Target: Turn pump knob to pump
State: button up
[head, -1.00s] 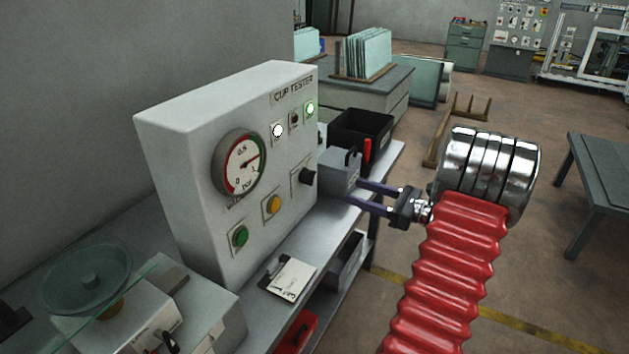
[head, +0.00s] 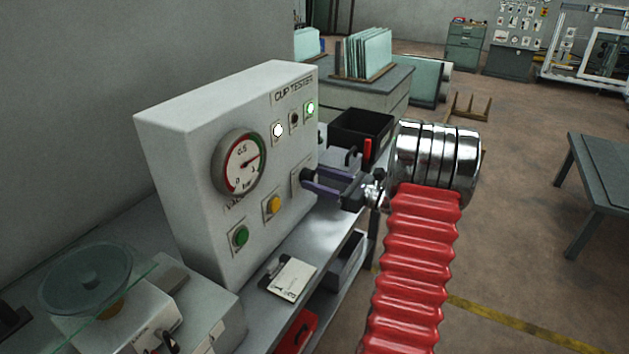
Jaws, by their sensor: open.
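The white cup tester box (head: 215,130) stands on a bench at the left of the head view. The dark knob (head: 305,177) is on the right part of its front face, right of the yellow button (head: 272,204). My gripper (head: 311,181) is open, its two purple fingers pointing left at the knob. The fingertips are at or very close to the knob and partly cover it. I cannot tell whether they touch it. The gauge (head: 240,162) has its needle pointing to the upper right.
A green button (head: 239,237) is low on the panel, with lit lamps (head: 278,131) near its top. A black bin (head: 362,132) and a grey box stand behind my gripper. A card (head: 290,278) lies on the bench in front. A table (head: 600,165) is at right.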

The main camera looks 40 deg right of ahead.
jog(key=shift+w+a, duration=0.15)
jog(key=shift+w, duration=0.2)
